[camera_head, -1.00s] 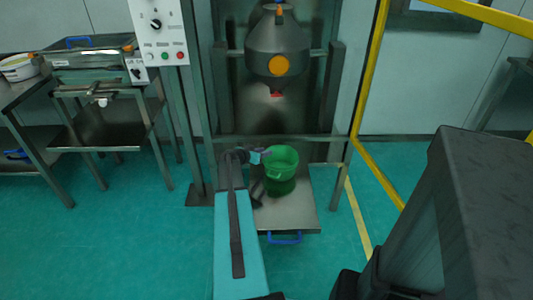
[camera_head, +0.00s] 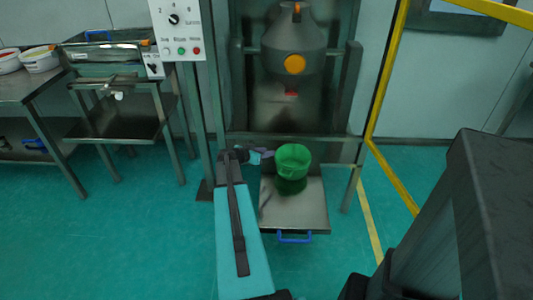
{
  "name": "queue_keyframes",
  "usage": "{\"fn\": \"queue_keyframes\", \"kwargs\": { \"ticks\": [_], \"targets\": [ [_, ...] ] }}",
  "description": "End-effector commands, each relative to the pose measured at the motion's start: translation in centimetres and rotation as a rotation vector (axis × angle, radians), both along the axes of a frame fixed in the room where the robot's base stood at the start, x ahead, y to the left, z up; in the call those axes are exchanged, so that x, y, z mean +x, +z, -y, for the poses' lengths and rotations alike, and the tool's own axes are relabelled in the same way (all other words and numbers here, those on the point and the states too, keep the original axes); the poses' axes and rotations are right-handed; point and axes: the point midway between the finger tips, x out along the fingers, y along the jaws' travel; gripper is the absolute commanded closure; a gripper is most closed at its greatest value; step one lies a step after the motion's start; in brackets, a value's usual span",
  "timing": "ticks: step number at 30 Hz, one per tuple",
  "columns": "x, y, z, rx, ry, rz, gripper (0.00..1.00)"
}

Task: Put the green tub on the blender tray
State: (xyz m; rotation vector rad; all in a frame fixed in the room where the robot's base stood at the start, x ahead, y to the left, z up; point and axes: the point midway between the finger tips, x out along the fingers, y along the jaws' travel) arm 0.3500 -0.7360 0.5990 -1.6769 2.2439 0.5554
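The green tub (camera_head: 293,160) appears to stand upright on the back part of the blender tray (camera_head: 305,215), below the blender's outlet. A dark green patch under it looks like its reflection or shadow on the shiny metal. My gripper (camera_head: 270,154) is at the tub's left side, close to its rim. It is small and partly dark here, so I cannot tell whether its fingers are apart or whether it still touches the tub.
The blender vessel (camera_head: 294,45) hangs above in a metal frame. A blue handle (camera_head: 294,237) is on the tray's front edge. A control panel (camera_head: 176,30) and a metal table (camera_head: 30,92) with white tubs (camera_head: 40,58) stand left. A yellow rail (camera_head: 386,85) is right.

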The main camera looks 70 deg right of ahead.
Motion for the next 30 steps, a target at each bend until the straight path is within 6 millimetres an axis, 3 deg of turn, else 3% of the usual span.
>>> {"fn": "queue_keyframes", "kwargs": {
  "ticks": [20,26,30],
  "targets": [
    [0.2,-0.3,-0.3,0.007,0.005,-0.003,0.71],
    [2.5,-2.8,-3.7,0.079,0.054,-0.039,0.71],
    [5.3,-6.4,-8.8,0.184,0.127,-0.093,0.71]
  ]
}}
